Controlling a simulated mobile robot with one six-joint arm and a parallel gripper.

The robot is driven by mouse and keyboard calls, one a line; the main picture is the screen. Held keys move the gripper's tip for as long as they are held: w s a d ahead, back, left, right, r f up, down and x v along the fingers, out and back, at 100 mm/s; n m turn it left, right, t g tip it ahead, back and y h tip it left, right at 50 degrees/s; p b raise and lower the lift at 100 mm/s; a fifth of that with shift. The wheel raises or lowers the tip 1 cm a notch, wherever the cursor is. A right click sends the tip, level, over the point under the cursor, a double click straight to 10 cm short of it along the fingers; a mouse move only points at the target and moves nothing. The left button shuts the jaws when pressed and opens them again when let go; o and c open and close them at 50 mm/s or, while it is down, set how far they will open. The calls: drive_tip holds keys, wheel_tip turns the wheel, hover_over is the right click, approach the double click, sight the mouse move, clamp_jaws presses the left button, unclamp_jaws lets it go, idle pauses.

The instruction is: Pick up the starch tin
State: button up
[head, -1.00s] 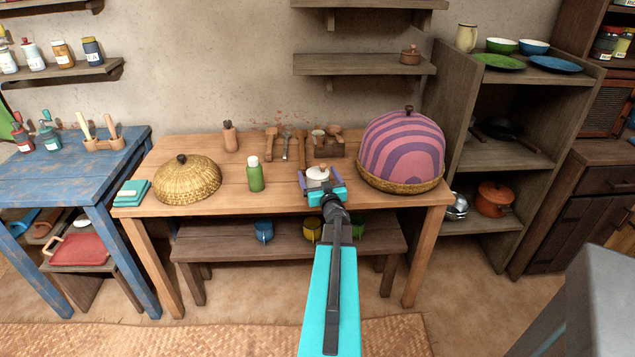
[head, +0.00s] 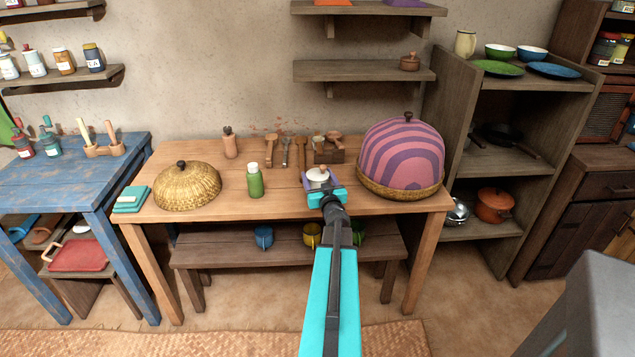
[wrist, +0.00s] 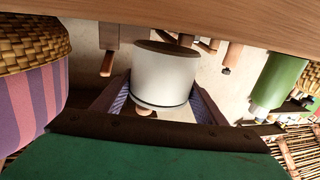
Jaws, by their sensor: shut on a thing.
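The starch tin (head: 318,174) is a small white round tin with a knobbed lid, at the front of the wooden table. My gripper (head: 320,182) is shut on it, with one purple finger on each side. In the wrist view, which shows the scene upside down, the white tin (wrist: 165,78) sits between the two fingers (wrist: 158,100). Its dark underside shows there, close to the table top. I cannot tell for sure whether it is clear of the table. The gripper's body hides its near lower part in the head view.
A striped basket dome (head: 402,155) stands close on the right. A green bottle (head: 255,182) and a woven dome (head: 187,186) stand to the left. Several wooden utensils (head: 286,150) are behind the tin.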

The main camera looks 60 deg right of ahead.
drive_tip(key=shift+r, duration=0.8)
drive_tip(key=v, duration=0.5)
drive_tip(key=r+v, duration=0.1)
drive_tip(key=v, duration=0.2)
drive_tip(key=shift+s+d, duration=0.1)
drive_tip(key=shift+s, duration=0.15)
drive_tip(key=p+v, duration=0.7)
drive_tip(key=p, duration=0.6)
drive_tip(key=shift+s+r, duration=0.35)
drive_tip(key=shift+s, duration=0.05)
drive_tip(key=shift+p, duration=0.3)
